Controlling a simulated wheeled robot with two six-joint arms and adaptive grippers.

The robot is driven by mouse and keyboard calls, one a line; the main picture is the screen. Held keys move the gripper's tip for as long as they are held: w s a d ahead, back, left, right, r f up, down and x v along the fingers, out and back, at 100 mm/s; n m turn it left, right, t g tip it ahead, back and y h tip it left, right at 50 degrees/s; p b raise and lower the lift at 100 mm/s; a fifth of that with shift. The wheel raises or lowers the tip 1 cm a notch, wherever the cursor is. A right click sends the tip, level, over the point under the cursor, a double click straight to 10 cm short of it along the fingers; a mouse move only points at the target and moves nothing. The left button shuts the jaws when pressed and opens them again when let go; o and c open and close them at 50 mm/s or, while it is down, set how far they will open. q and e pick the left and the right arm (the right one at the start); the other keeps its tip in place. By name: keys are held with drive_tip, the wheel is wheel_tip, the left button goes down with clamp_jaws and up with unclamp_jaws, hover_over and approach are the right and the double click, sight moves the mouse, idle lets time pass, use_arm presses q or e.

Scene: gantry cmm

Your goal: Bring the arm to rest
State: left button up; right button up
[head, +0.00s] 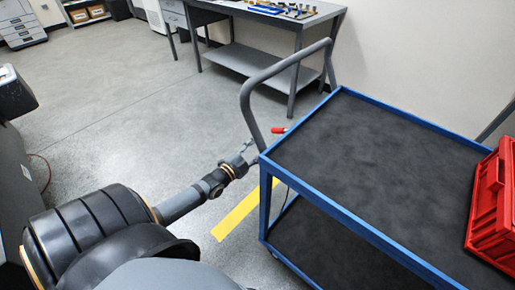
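My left arm reaches in from the lower left. Its gripper (250,150) is beside the near left corner of the blue cart, close to the foot of the cart's grey handle. The gripper is small and partly overlapped by the cart edge, so I cannot tell whether its fingers are open or shut. A small red object (279,130) shows just beyond it by the handle; I cannot tell what it is or whether it touches the gripper. My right gripper is not in view.
The blue cart (352,218) with a dark top fills the right side. A red crate (493,205) stands on it at the right edge. A grey workbench (290,28) with small parts is behind. Open floor (130,115) with a yellow stripe (238,217) lies left of the cart.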

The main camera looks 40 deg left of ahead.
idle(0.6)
